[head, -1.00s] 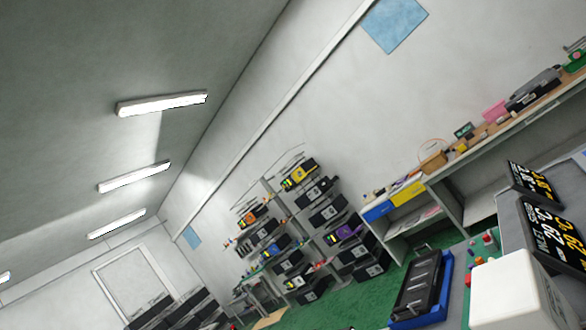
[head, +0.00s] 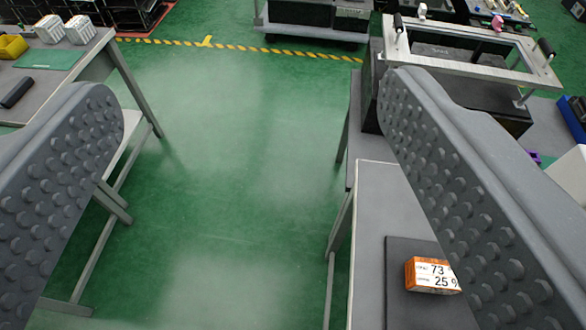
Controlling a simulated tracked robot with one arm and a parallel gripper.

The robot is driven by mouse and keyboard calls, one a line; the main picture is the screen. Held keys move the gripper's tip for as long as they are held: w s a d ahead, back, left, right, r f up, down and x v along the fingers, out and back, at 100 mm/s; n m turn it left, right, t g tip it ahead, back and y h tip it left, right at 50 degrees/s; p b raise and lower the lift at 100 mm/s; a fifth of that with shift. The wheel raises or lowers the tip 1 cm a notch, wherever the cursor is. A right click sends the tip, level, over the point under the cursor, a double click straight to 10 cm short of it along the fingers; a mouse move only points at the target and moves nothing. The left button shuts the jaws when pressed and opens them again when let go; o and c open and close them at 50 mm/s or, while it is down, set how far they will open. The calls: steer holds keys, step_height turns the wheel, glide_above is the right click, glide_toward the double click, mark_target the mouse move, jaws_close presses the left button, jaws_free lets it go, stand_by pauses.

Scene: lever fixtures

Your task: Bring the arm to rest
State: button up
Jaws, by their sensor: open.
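My gripper (head: 245,95) shows in the head view as two grey studded fingers, one at the left and one at the right. The fingers stand wide apart with nothing between them. Beyond the gap lies green floor. The right finger overlaps the view of a bench that carries a metal frame fixture (head: 470,50) with dark handles. I cannot tell the distance between the finger and the fixture. The rest of my arm is not in view.
A table (head: 85,75) with white boxes (head: 62,29) stands at the left. At the right, a grey bench (head: 372,215) holds a dark pad (head: 400,285) and an orange-and-white box (head: 432,274). Open green floor (head: 230,180) lies between, crossed by yellow-black tape (head: 240,47).

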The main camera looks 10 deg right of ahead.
steer(key=r+p, duration=0.5)
steer(key=shift+w+a+r, duration=0.15)
steer(key=shift+w+r, duration=0.05)
stand_by(0.8)
